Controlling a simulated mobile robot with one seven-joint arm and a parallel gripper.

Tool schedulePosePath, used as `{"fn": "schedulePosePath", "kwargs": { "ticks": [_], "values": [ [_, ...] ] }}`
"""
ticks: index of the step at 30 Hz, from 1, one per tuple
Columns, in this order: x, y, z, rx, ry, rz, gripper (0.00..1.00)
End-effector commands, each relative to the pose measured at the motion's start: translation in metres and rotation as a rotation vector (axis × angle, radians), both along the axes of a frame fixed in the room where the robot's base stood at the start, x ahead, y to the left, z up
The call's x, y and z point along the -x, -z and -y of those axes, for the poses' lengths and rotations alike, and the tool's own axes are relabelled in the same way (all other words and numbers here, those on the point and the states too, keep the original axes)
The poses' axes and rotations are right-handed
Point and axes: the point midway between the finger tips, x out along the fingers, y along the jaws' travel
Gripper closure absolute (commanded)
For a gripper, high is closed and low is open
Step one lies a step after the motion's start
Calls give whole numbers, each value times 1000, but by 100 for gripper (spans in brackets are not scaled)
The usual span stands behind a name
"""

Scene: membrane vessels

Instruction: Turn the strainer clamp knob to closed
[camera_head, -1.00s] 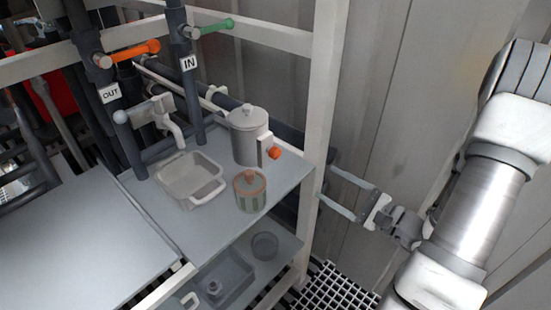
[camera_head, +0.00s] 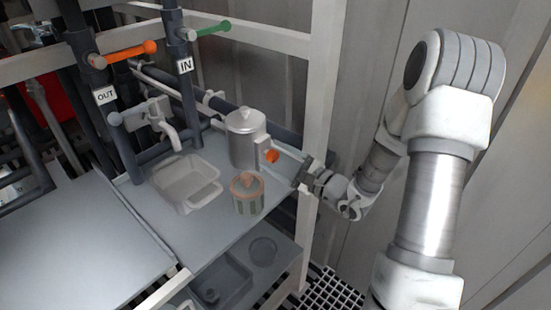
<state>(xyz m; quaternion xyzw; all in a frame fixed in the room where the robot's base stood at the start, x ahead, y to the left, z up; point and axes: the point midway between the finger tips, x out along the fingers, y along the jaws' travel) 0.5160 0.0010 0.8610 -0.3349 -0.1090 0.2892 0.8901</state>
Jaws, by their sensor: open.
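The strainer (camera_head: 242,147) is a grey metal canister with a knobbed lid, standing upright on the upper shelf. Its orange clamp knob (camera_head: 271,156) sticks out from a pale bracket on its right side. My gripper (camera_head: 277,159) reaches in from the right, past the white frame post. Its jaws are open, and the fingertips are close to the knob, seemingly one on each side of it. I cannot tell whether they touch it. The lower finger is partly hard to make out against the shelf.
A striped jar with an orange-brown lid (camera_head: 247,193) stands just in front of the strainer, below my fingers. A clear tray (camera_head: 185,182) lies to the left. The white post (camera_head: 319,110) stands close to my wrist. Orange (camera_head: 132,52) and green (camera_head: 212,28) valve handles are above.

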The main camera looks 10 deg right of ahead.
Motion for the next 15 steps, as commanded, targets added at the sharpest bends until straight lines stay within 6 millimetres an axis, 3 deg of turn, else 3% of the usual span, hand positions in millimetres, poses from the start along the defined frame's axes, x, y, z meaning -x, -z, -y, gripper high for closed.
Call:
{"fn": "schedulePosePath", "kwargs": {
  "ticks": [8, 15],
  "values": [
    [-2, 0, -1, -1, 0, -1, 28],
    [-1, 0, -1, -1, 0, -1, 70]
  ]
}}
